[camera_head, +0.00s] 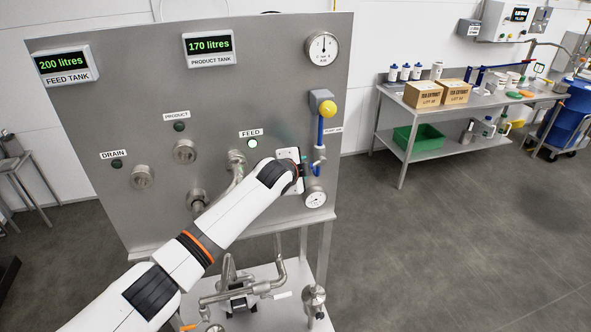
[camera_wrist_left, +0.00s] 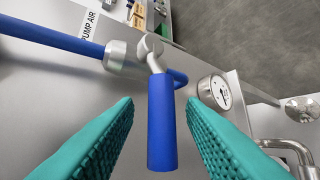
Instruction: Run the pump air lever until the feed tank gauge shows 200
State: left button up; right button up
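The feed tank gauge (camera_head: 66,63) at the panel's upper left reads 200 litres in green. The pump air lever has a blue handle (camera_wrist_left: 161,125) on a metal valve stem; in the head view the lever (camera_head: 318,164) is small and partly hidden by my gripper. The PUMP AIR label (camera_wrist_left: 93,22) is beside its blue pipe. My left gripper (camera_wrist_left: 160,102) is open, with a teal finger on each side of the handle and visible gaps to both. In the head view the left gripper (camera_head: 304,168) is at the panel's right side. My right gripper is not in view.
The product tank display (camera_head: 209,46) reads 170 litres. The FEED lamp (camera_head: 252,143) is lit; the PRODUCT and DRAIN lamps are dark. A round dial (camera_head: 315,199) sits just below the lever.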

pick_arm(q)
jog(key=b+v, duration=0.2)
jog(key=v, duration=0.9)
jog(key=shift+s+a, duration=0.15)
jog(key=shift+s, duration=0.15)
jog(key=shift+r, duration=0.1)
